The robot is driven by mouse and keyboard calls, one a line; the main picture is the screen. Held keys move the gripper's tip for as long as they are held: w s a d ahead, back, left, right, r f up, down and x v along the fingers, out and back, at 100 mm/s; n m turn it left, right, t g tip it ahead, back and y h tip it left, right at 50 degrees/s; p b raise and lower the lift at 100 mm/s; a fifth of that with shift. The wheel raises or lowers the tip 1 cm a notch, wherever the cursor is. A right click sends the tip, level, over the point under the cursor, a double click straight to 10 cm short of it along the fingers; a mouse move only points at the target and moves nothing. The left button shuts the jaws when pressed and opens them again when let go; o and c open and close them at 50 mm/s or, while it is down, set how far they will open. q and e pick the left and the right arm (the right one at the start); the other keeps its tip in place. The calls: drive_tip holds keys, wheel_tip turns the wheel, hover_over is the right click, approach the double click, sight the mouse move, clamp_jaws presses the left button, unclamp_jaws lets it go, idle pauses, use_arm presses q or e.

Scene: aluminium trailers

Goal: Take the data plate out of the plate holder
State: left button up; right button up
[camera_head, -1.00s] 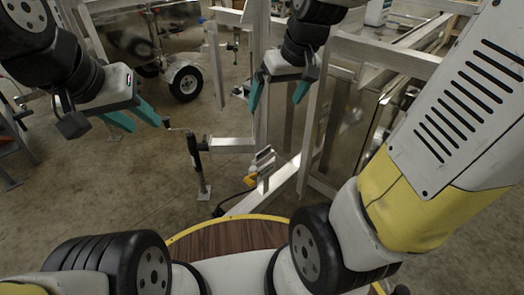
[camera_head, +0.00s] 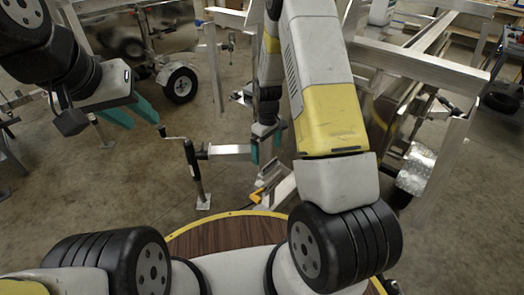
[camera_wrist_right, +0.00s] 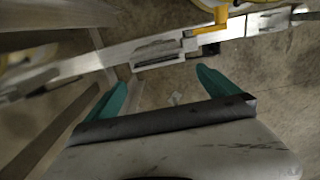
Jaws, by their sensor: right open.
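In the right wrist view, a small pale bracket on the trailer's aluminium beam looks like the plate holder (camera_wrist_right: 160,63). A thin grey piece in it looks like the data plate (camera_wrist_right: 156,47); the view is blurred there. My right gripper (camera_wrist_right: 161,80) is open, its teal fingers on either side of the view, with the holder ahead between them and apart from them. In the head view my right gripper (camera_head: 266,156) is partly covered by my own arm, and I cannot make out the plate there. My left gripper (camera_head: 144,120) is open and empty at the left.
A trailer jack with a crank (camera_head: 195,165) stands between my grippers. The aluminium trailer frame (camera_head: 410,65) fills the right side. A trailer wheel (camera_head: 180,85) is behind. The concrete floor at left is mostly clear.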

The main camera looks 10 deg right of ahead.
sight(269, 169)
drive_tip(key=f, duration=0.4)
drive_tip(key=d+f, duration=0.1)
drive_tip(key=f, duration=0.2)
drive_tip(key=shift+s, duration=0.2)
drive_tip(key=c, duration=1.3)
drive_tip(key=shift+r, duration=0.1)
drive_tip(key=shift+c, duration=0.2)
